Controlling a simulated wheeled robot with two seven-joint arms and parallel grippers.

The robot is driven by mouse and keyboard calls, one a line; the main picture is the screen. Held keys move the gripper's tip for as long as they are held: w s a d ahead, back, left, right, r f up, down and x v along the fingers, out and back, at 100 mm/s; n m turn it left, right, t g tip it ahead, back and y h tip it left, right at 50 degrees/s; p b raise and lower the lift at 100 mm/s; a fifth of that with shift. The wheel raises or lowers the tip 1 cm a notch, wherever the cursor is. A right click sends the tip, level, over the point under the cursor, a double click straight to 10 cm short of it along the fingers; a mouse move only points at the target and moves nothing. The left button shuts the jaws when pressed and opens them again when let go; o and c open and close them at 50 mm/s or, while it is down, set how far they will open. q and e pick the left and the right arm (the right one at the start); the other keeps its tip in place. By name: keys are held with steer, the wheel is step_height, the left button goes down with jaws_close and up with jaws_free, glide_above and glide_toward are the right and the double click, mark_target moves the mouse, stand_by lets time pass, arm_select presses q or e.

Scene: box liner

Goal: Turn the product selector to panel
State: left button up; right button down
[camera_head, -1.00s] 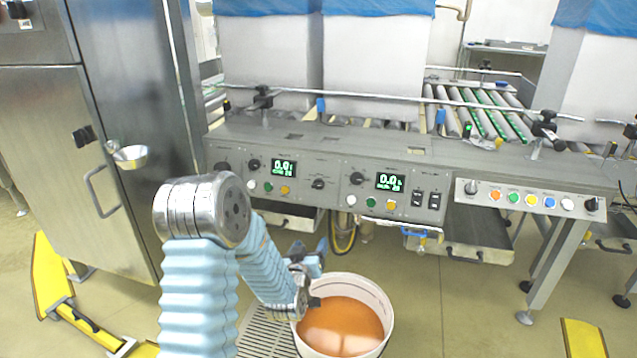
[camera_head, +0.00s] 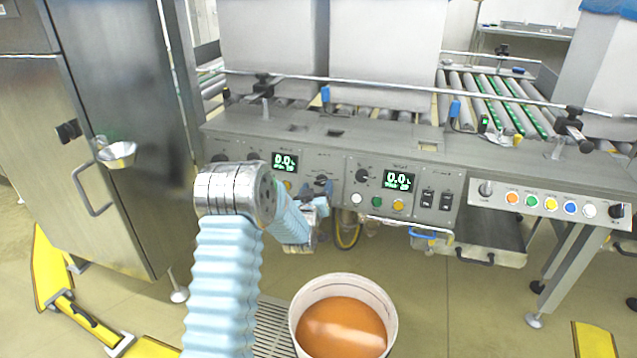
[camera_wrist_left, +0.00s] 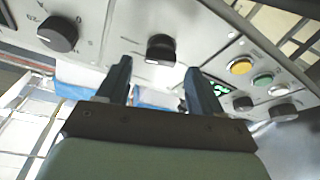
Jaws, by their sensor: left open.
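A black rotary knob (camera_head: 321,181) sits on the grey control panel, right of the left green display. I take it for the product selector, but its lettering is too small to read. In the left wrist view the same knob (camera_wrist_left: 160,48) is just beyond the fingertips, in line with the gap between them. My left gripper (camera_wrist_left: 158,72) is open and empty, its two dark fingers apart and pointing at the panel. In the head view the left gripper (camera_head: 318,204) is just below the knob, partly hidden by its own arm. My right gripper is out of view.
Another black knob (camera_head: 362,175) is close on the right, left of the second display (camera_head: 398,181). Yellow, green and white buttons (camera_wrist_left: 262,79) show beside the fingers in the wrist view. A white bucket of orange contents (camera_head: 342,325) stands on the floor below.

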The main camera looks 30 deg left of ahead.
mark_target(320, 181)
arm_select(q)
steer(key=shift+x, duration=1.35)
